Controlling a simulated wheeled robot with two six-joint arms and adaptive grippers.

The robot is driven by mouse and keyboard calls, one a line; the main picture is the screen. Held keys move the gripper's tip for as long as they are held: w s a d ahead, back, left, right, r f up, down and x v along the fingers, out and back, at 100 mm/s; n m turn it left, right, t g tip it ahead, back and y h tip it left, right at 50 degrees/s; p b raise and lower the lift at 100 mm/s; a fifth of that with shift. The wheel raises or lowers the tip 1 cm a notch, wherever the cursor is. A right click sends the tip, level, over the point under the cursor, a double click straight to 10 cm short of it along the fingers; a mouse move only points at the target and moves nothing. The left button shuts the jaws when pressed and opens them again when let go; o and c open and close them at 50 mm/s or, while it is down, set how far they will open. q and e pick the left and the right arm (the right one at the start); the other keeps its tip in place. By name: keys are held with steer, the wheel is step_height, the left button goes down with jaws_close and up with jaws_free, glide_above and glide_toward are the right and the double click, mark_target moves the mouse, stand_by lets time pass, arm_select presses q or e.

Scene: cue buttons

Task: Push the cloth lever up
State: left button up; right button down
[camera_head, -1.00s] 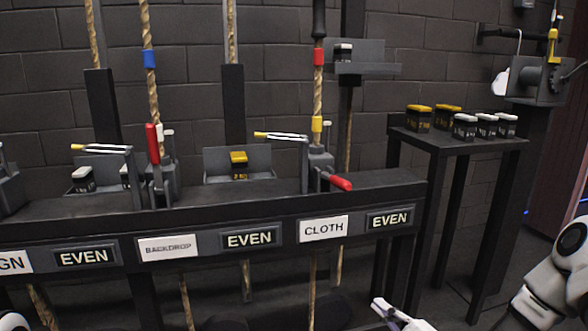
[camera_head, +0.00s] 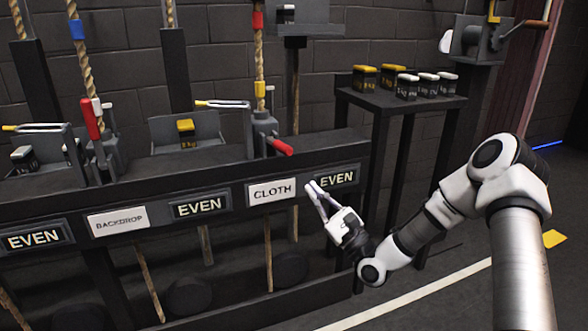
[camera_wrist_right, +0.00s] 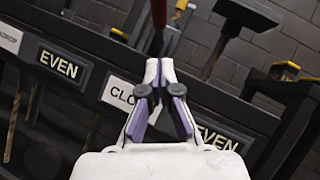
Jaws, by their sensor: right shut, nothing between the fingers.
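The cloth lever (camera_head: 279,146) has a red handle and sticks out low and to the right from its rope lock (camera_head: 263,125), above the CLOTH label (camera_head: 271,191). The label also shows in the right wrist view (camera_wrist_right: 118,93), partly behind the gripper. My right gripper (camera_head: 314,187) is shut and empty, in front of the rail just right of the label and below the lever. In the right wrist view the fingertips (camera_wrist_right: 159,62) meet just under a dark red bar, likely the lever; contact cannot be told. My left gripper is not in view.
The backdrop lever (camera_head: 91,118) with a red handle stands upright to the left. EVEN signs (camera_head: 202,207) line the rail. A side table (camera_head: 400,100) with several small weights stands at the right. A crank winch (camera_head: 480,40) is behind it.

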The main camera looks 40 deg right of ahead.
mark_target(277, 145)
arm_select(q)
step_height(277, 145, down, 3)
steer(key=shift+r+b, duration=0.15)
steer(key=shift+b, duration=0.9)
arm_select(e)
steer(key=w+a+r, duration=0.2)
steer(key=w+r, duration=0.3)
steer(key=r, duration=0.1)
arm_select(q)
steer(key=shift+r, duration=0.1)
arm_select(e)
steer(key=shift+w+a, duration=0.1)
